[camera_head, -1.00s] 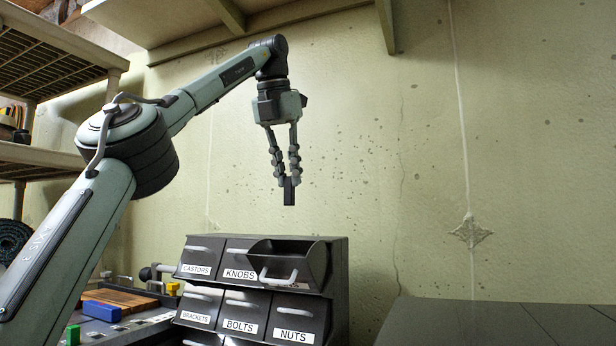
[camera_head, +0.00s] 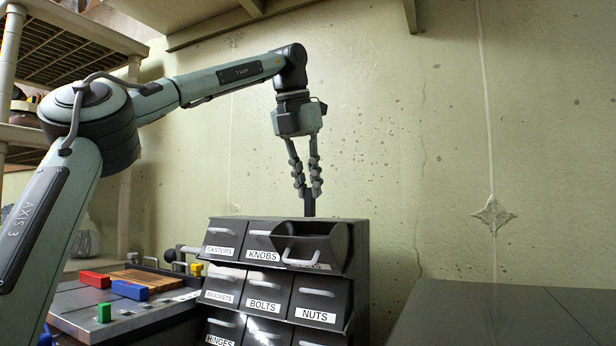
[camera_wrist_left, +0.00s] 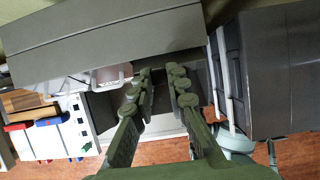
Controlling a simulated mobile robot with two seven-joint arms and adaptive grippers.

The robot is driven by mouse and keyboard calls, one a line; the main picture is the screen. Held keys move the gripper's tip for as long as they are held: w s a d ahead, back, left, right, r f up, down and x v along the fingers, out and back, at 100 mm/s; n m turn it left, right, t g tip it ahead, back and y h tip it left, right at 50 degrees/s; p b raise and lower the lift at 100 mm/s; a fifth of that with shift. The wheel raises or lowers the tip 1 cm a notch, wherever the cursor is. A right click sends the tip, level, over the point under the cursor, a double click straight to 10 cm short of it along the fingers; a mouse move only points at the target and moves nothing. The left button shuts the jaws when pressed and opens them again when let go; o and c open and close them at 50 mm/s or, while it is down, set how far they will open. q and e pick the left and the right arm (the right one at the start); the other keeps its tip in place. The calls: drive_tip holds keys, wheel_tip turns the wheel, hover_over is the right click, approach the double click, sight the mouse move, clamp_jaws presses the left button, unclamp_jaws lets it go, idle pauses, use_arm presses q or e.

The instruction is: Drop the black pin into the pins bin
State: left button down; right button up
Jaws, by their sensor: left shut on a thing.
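My left gripper (camera_head: 308,188) points down above the top right of the dark bin cabinet. It is shut on the black pin (camera_head: 309,206), which hangs upright from the fingertips. The pin's lower end is close to the top of the tilted-open bin (camera_head: 338,248); I cannot tell whether it is inside the opening. This bin's label is mostly hidden behind its handle. In the left wrist view the gripper's fingers (camera_wrist_left: 160,80) reach over a dark opening, and the pin cannot be made out. My right gripper is not in view.
The bins labelled castors, knobs, brackets, bolts and nuts (camera_head: 318,297) are closed. A bench (camera_head: 150,318) with red, blue and green blocks stands at the left. A dark flat surface (camera_head: 480,310) lies at the right. Shelving (camera_head: 50,65) stands at the far left.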

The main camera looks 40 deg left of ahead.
use_arm(q)
drive_tip(key=c, duration=1.4)
unclamp_jaws()
drive_tip(key=shift+v, duration=3.8)
drive_tip(key=shift+f, duration=0.1)
